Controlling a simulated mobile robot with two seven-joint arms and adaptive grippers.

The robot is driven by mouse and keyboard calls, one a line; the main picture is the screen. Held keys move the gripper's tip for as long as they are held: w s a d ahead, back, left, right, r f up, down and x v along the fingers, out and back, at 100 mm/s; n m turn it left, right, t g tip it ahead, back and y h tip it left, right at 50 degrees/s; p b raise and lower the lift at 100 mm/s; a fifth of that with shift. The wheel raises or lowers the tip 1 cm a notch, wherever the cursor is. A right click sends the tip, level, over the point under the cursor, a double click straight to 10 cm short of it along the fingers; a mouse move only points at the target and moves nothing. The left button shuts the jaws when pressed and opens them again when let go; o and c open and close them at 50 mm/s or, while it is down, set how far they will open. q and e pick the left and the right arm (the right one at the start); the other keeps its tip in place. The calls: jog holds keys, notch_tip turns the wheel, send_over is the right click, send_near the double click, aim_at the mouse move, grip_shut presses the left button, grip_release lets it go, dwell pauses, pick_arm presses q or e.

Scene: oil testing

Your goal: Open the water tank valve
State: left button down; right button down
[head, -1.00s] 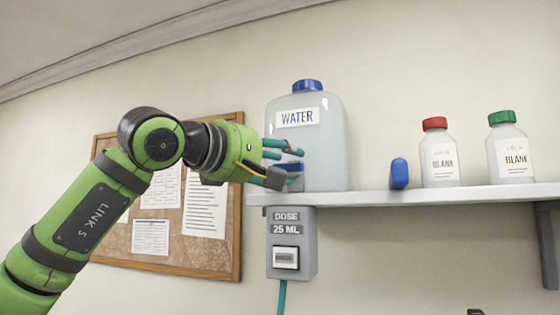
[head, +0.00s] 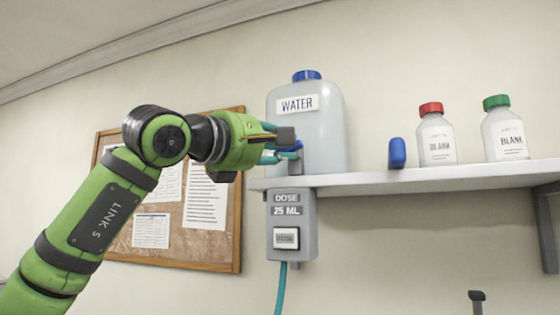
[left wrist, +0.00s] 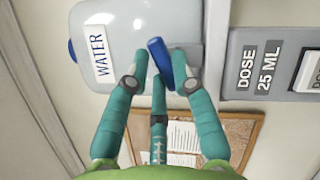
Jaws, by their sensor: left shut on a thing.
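The water tank (head: 322,135) is a translucent jug with a blue cap and a WATER label, standing at the left end of the shelf. The blue valve handle (head: 297,147) is on its front lower left, partly hidden by my fingers. My left gripper (head: 286,147) comes in from the left and is shut on this handle. In the left wrist view, the blue handle (left wrist: 159,62) lies slanted between the teal fingers of my left gripper (left wrist: 158,84), with the tank (left wrist: 135,40) behind it. My right gripper does not show.
The shelf (head: 430,178) also holds a blue object (head: 397,153), a red-capped bottle (head: 436,137) and a green-capped bottle (head: 504,132). A grey dose box (head: 292,222) marked 25 ML hangs below the tank. A cork board (head: 215,256) is behind my arm.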

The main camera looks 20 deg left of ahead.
pick_arm(q)
jog(key=n+t+y+b, duration=0.1)
jog(key=n+b, duration=0.1)
jog(key=n, duration=0.1)
jog(key=n+t+y+b, duration=0.1)
jog(key=n+b, duration=0.2)
jog(key=n, duration=0.1)
jog(key=f+n+t+y+b, duration=0.1)
jog(key=n+b, duration=0.2)
jog(key=shift+n+t, duration=0.3)
jog(key=n+y+b, duration=0.1)
jog(key=n+b, duration=0.1)
jog(key=n, duration=0.1)
jog(key=shift+d+n+t, duration=0.15)
jog(key=shift+n+t, duration=0.15)
jog(key=shift+n+y+b, duration=0.65)
jog(key=shift+n+y, duration=0.75)
jog(key=shift+n, duration=0.6)
jog(key=shift+w, duration=0.1)
jog(key=c, duration=1)
grip_release()
jog(key=shift+w+f, duration=0.1)
jog(key=shift+c, duration=0.2)
jog(key=shift+s, duration=0.35)
jog(key=v, duration=1.1)
jog(key=shift+f, duration=0.3)
